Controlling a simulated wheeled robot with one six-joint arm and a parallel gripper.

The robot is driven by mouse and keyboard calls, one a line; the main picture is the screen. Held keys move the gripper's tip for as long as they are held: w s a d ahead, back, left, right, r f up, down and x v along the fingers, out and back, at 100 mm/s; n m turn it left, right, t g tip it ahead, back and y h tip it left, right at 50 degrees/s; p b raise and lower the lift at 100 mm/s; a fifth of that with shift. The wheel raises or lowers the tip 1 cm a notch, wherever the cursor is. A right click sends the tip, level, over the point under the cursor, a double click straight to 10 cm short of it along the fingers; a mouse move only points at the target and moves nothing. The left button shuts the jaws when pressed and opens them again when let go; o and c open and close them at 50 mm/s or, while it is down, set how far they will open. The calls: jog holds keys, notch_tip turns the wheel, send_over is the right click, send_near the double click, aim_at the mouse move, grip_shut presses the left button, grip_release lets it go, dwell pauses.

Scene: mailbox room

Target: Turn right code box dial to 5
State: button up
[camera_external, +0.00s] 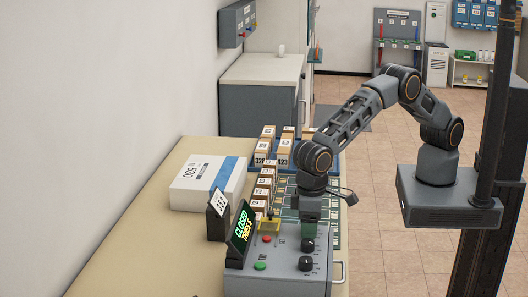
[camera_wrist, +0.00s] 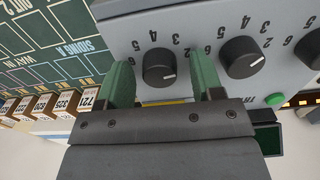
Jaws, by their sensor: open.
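The grey code box (camera_external: 275,272) stands at the near end of the table, with black dials on its sloped top. In the wrist view, a round black dial (camera_wrist: 159,67) sits between the two green fingers of my gripper (camera_wrist: 163,80), with a gap on either side. Its white mark points toward the lower right of the picture; digits ring it, partly hidden by the fingers. A middle dial (camera_wrist: 241,57) and a third dial (camera_wrist: 311,48) sit beside it. In the external view my gripper (camera_external: 309,236) is open and points down at the box's far dial, which it hides.
A number card (camera_external: 217,215), white parcel (camera_external: 208,182) and small numbered boxes (camera_external: 264,185) are behind.

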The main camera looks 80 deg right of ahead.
jog(key=shift+c, duration=0.2)
jog(key=c, duration=0.9)
